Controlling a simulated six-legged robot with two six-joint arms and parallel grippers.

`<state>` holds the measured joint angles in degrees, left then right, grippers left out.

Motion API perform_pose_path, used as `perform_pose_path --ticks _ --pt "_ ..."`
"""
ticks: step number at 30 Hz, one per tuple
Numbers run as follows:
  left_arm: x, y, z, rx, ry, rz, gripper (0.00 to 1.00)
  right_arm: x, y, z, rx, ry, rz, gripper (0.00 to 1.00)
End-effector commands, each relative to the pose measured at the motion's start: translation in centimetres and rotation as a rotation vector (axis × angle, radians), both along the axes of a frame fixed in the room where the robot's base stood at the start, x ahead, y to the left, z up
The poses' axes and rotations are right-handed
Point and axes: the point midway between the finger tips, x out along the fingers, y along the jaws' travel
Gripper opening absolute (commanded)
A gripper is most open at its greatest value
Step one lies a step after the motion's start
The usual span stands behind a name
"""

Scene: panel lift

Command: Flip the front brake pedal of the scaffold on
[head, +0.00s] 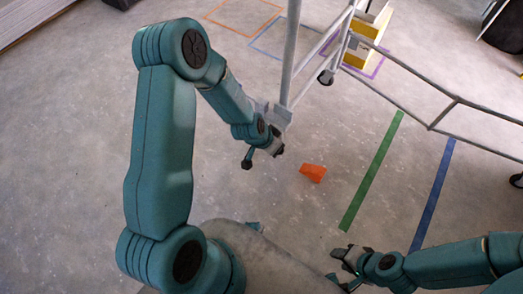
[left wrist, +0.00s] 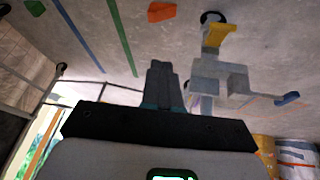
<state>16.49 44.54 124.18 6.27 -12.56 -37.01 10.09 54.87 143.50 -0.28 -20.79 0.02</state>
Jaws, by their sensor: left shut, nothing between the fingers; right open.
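The scaffold's pale upright post (head: 290,55) comes down at the upper middle of the head view. My left gripper (head: 277,148) is right beside its foot and hides much of the caster there. In the left wrist view a yellow piece (left wrist: 216,34), which looks like the brake pedal, sits at a dark caster wheel (left wrist: 212,17). My left gripper's fingers (left wrist: 162,75) are shut and empty, apart from the pedal in the picture. I cannot tell the pedal's setting. My right gripper (head: 347,262) is open and empty, low over the floor at the lower right.
An orange wedge (head: 312,173) lies on the floor right of my left gripper. Green (head: 371,172) and blue (head: 432,195) floor stripes run farther right. Scaffold rails (head: 430,120) cross the upper right. A second caster (head: 326,77) stands farther back. Floor between the wedge and green stripe is clear.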

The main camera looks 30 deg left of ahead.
Motion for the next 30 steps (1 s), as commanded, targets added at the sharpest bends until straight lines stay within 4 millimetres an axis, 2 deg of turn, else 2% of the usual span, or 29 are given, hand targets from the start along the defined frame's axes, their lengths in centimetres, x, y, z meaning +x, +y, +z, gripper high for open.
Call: perform_pose_path --ticks 1,3,7,12,18,30 --pt "1.3 1.6 -2.8 0.016 -0.033 0.024 0.0 0.0 0.0 -3.7 0.0 0.0 0.0 0.43" --pt "2.8 3.6 -4.1 0.037 -0.072 0.051 0.0 0.0 0.0 -6.1 0.0 0.0 0.0 0.43" --pt "4.7 7.2 -6.2 0.065 -0.133 0.121 0.0 0.0 0.0 -10.3 0.0 0.0 0.0 0.43" --pt "5.6 10.4 -8.4 0.09 -0.176 0.182 0.0 0.0 0.0 -14.2 0.0 0.0 0.0 0.43" --pt "5.3 11.8 -9.9 0.098 -0.182 0.208 0.0 0.0 0.0 -16.1 0.0 0.0 0.0 0.43" --pt "5.2 11.9 -9.9 0.098 -0.179 0.211 0.0 0.0 0.0 -16.0 0.0 0.0 0.0 0.43"
